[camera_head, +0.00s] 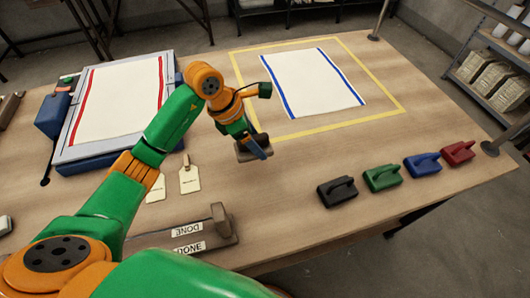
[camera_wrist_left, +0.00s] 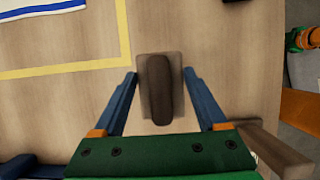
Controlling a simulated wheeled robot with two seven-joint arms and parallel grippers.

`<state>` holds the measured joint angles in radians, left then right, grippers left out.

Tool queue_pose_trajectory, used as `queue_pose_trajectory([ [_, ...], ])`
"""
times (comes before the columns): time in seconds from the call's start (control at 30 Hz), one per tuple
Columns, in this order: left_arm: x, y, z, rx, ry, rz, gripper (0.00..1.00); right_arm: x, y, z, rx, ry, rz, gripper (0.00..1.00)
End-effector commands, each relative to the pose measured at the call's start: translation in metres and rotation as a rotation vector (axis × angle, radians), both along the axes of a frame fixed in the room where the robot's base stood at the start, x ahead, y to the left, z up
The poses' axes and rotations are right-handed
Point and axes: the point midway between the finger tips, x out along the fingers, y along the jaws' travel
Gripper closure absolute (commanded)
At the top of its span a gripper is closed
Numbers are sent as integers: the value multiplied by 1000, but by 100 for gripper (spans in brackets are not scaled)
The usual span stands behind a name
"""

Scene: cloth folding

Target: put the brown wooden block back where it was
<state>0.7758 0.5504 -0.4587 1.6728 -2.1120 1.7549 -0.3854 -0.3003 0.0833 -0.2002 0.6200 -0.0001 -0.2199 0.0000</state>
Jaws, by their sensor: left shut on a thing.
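The brown wooden block (camera_wrist_left: 157,88) has a flat base and a darker rounded handle on top. In the left wrist view it sits between the two blue fingers of my left gripper (camera_wrist_left: 160,92). In the head view my left gripper (camera_head: 258,146) points down at the table's middle, and the block (camera_head: 244,154) shows partly behind the fingers. The gripper is shut on the block. I cannot tell whether the block touches the table. It is just outside the near left corner of the yellow taped square (camera_head: 335,126).
A blue-edged white cloth (camera_head: 313,82) lies inside the yellow square. Black (camera_head: 338,191), green (camera_head: 383,177), blue (camera_head: 423,164) and red (camera_head: 458,152) handled blocks line the right front. A DONE-labelled holder (camera_head: 215,232) is at the near edge. A red-striped cloth (camera_head: 118,97) lies on a frame at left.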

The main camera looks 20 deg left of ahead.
Motion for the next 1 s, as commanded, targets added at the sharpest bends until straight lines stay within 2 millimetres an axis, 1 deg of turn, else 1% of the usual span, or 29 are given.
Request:
queue_pose_trajectory([
  [0.03,-1,-8,-6,-2,3,-2,86,0,0,4,0,0,0,100],
  [0.17,0,-19,-21,-2,1,-1,86,0,0,6,-1,0,0,100],
  [0.23,-1,-29,-32,-3,4,-3,86,0,0,9,-1,0,0,100],
  [0.3,-1,-26,-46,-2,6,1,86,0,0,16,0,0,-1,100],
  [0.4,0,-26,-59,0,2,0,86,0,0,18,0,0,-1,100],
  [0.7,1,-25,-65,1,-2,-1,86,0,3,13,5,0,-3,100],
  [0.73,1,-25,-64,2,-1,-1,17,0,3,14,5,0,-3,100],
  [0.8,1,-25,-63,2,-1,-1,0,0,4,15,5,0,-3,100],
  [1.0,1,-25,-63,2,-1,-1,0,0,4,15,6,-1,-3,100],
])
